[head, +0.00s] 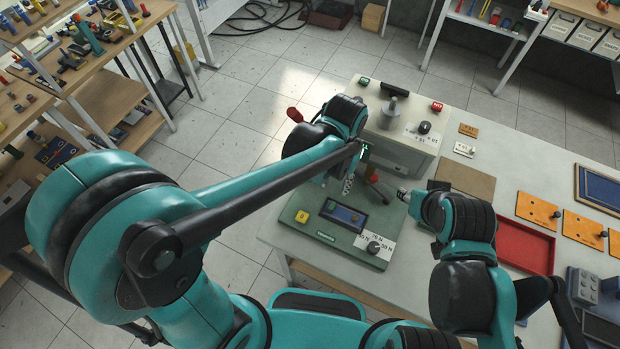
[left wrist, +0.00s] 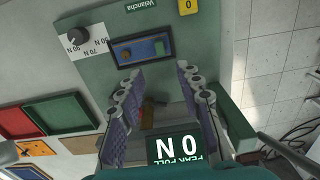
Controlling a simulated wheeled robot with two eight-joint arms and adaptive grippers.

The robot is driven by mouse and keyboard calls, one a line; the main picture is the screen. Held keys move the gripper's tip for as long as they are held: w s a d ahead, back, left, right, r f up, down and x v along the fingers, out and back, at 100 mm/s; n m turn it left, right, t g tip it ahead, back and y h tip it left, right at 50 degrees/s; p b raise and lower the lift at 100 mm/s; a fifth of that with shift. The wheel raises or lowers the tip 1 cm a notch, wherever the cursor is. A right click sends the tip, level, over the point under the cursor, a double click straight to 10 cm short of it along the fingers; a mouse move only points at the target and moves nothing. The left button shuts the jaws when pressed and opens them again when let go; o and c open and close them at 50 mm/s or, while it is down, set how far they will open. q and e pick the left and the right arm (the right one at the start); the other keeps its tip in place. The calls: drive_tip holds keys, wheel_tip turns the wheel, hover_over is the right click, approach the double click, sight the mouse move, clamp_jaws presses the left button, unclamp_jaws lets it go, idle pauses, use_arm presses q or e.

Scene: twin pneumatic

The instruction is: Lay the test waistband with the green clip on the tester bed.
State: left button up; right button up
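The tester has a green bed plate (head: 302,206) with a yellow button, a blue-framed recess (head: 345,217) and a dial; the left wrist view shows this plate (left wrist: 105,75) too. Small brown and green pieces lie in the recess (left wrist: 140,50). I cannot make out the test waistband with the green clip for certain. My left gripper (head: 348,184) is over the tester; in the left wrist view its two purple-padded fingers (left wrist: 163,112) stand apart above a small brown thing (left wrist: 150,108). My right gripper (head: 403,194) is right of the tester, its fingers mostly hidden.
A box with green and red buttons (head: 410,128) stands behind the tester. A red tray (head: 523,247), a brown board (head: 464,181) and orange plates (head: 538,210) lie to the right. The left wrist view shows a "0 N" display (left wrist: 175,148).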

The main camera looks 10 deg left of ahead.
use_arm(q)
drive_tip(key=s+a+r+n+t, duration=0.1)
drive_tip(key=s+a+r+t, duration=0.1)
drive_tip(key=a, duration=0.7)
drive_tip(key=s+a+r+n+t, duration=0.2)
drive_tip(key=a+r+t, duration=0.3)
drive_tip(key=a, duration=0.4)
drive_tip(key=shift+s+r+n, duration=0.3)
drive_tip(key=shift+s+r, duration=0.05)
drive_tip(key=shift+s, duration=0.25)
drive_tip(key=shift+d+f, duration=0.1)
wheel_tip(320, 180, down, 12)
drive_tip(key=b, duration=1.2)
